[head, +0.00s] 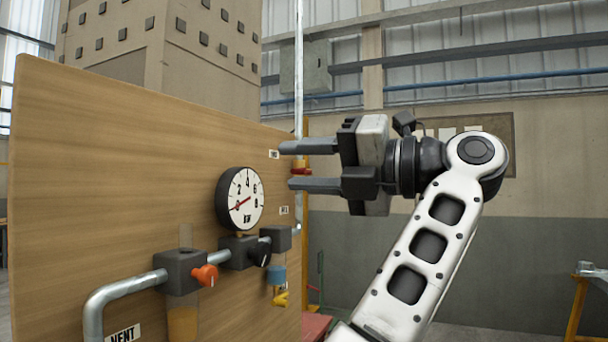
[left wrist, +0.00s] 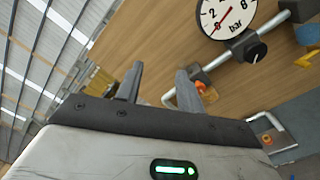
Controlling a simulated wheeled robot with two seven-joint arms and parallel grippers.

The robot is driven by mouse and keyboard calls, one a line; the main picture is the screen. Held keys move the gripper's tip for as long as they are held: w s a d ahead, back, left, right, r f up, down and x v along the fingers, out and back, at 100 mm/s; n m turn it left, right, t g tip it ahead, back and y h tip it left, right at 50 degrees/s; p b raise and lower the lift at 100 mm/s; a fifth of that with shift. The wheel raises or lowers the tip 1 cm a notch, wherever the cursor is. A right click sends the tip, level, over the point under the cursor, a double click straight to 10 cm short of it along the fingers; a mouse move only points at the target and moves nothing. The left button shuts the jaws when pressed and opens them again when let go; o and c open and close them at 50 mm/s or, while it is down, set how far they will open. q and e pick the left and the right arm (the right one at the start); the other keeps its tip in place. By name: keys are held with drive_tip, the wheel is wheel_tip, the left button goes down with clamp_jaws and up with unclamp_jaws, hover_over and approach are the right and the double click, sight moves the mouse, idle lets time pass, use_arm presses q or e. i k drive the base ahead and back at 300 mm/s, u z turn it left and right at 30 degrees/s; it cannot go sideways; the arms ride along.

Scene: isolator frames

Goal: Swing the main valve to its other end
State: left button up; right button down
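My left gripper (head: 296,165) is open and empty, in front of the upright wooden panel (head: 120,150), its fingers pointing left. It also shows open in the left wrist view (left wrist: 158,80). Valves sit on the panel's pipe: one with an orange knob (head: 205,275), one with a black knob (head: 260,254), and a blue fitting (head: 276,274) with a yellow handle (head: 281,299). A red and yellow part (head: 300,166) shows between the fingers, apparently behind them. I cannot tell which is the main valve; only the VENT label (head: 123,334) reads clearly. My right gripper is out of view.
A round bar gauge (head: 240,198) stands on the panel left of and below the gripper. A grey pipe (head: 120,290) bends out at the lower left.

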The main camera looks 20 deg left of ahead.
sight(295, 171)
drive_tip(key=i, duration=1.15)
